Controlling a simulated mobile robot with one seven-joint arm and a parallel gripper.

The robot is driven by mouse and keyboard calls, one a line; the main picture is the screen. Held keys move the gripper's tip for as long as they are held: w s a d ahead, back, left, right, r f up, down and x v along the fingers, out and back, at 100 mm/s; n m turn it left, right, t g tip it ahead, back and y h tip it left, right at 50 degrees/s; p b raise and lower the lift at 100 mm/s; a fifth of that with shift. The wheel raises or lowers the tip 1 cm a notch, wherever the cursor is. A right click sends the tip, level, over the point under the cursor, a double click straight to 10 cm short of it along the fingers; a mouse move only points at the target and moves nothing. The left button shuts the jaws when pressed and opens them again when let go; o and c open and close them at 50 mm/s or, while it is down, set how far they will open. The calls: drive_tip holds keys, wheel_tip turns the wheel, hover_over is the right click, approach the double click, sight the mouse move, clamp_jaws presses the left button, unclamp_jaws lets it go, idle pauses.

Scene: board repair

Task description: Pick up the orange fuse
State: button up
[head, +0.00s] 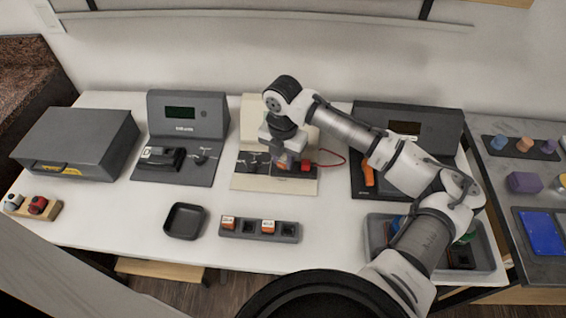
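Two small orange blocks with white labelled tops, which look like fuses, sit in a dark slotted rack (290,231) at the front of the white table: a left orange fuse (228,222) and a middle orange fuse (267,226). An orange piece (368,175) also shows on the dark right-hand unit, partly behind my arm. My gripper (284,165) points down over the dark board of the cream middle unit (272,184), behind the rack. A small orange-pink patch shows at its fingertips. The fingers are too small to tell whether they are open or hold anything.
A red block (306,166) with a red wire is just right of my gripper. An empty black tray (185,221) stands left of the rack. A grey bin (483,256) is at front right, partly behind my arm. The white table between rack and units is clear.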

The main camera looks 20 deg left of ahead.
sight(283, 161)
clamp_jaws()
drive_tip(key=shift+r, duration=0.15)
wheel_tip(283, 161, up, 20)
drive_tip(key=b, duration=0.2)
idle(0.3)
